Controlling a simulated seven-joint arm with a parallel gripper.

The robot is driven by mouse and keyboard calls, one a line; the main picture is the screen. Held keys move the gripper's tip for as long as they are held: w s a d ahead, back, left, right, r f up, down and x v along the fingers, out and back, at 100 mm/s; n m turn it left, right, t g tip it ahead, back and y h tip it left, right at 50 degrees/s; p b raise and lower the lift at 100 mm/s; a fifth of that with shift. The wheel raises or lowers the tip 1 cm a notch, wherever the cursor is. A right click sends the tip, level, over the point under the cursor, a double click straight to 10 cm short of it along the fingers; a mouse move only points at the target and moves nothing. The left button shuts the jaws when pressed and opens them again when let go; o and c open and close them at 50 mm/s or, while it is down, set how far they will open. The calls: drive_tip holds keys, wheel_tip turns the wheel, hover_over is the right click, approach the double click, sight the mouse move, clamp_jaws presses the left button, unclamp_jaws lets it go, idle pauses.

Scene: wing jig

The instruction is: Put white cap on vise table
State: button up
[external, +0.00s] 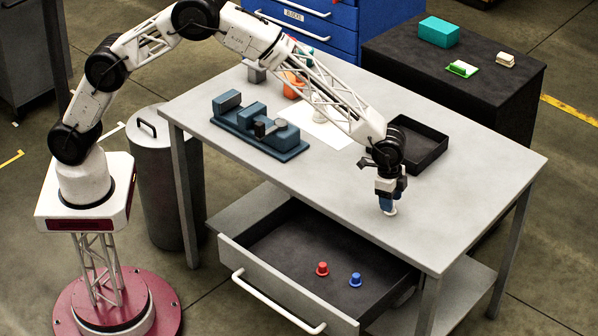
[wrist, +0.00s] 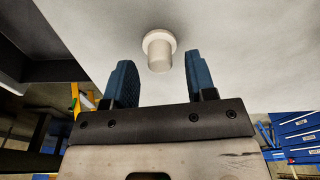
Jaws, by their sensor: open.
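The white cap (wrist: 158,54) has a round flange and a narrower stem. In the wrist view its flange is against the light grey tabletop, and the stem points toward my gripper (wrist: 160,66). My gripper is open, with one blue finger on each side of the stem and a visible gap at both sides. In the external view my gripper (external: 387,203) points down at the right front part of the vise table (external: 455,185). The cap (external: 391,212) shows just beneath the fingers, partly hidden by them. The blue vise (external: 258,128) stands on the table's left part.
A black tray (external: 418,145) and white sheet (external: 325,128) lie behind my gripper. An orange object (external: 292,84) stands near the back. The open drawer (external: 300,250) below holds a red cap (external: 321,269) and a blue cap (external: 355,280). The table's right end is clear.

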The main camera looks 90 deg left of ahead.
wheel_tip(320, 180, up, 10)
drive_tip(key=s, duration=0.1)
drive_tip(key=shift+a, duration=0.3)
drive_tip(key=shift+r, duration=0.15)
idle(0.5)
drive_tip(key=s+a+r+n, duration=0.1)
drive_tip(key=s+a+r, duration=0.55)
drive_tip(key=s, duration=0.35)
drive_tip(key=s+a+r+n, duration=0.1)
drive_tip(key=s+a+r, duration=0.4)
drive_tip(key=s+r, duration=0.4)
drive_tip(key=s+a+r+n, duration=0.1)
drive_tip(key=s+a+r, duration=0.45)
drive_tip(key=s, duration=0.55)
drive_tip(key=s+a+f+n, duration=0.1)
drive_tip(key=s+a, duration=0.2)
drive_tip(key=s, duration=0.9)
drive_tip(key=s+a+n+t, duration=0.1)
drive_tip(key=s+a, duration=0.1)
drive_tip(key=s, duration=1)
drive_tip(key=s+a+f+n, duration=0.1)
drive_tip(key=s+a, duration=0.2)
drive_tip(key=s, duration=0.9)
drive_tip(key=shift+s+a+f+n+y, duration=0.15)
drive_tip(key=shift+a+f+n+y, duration=0.15)
drive_tip(key=shift+a+f, duration=0.05)
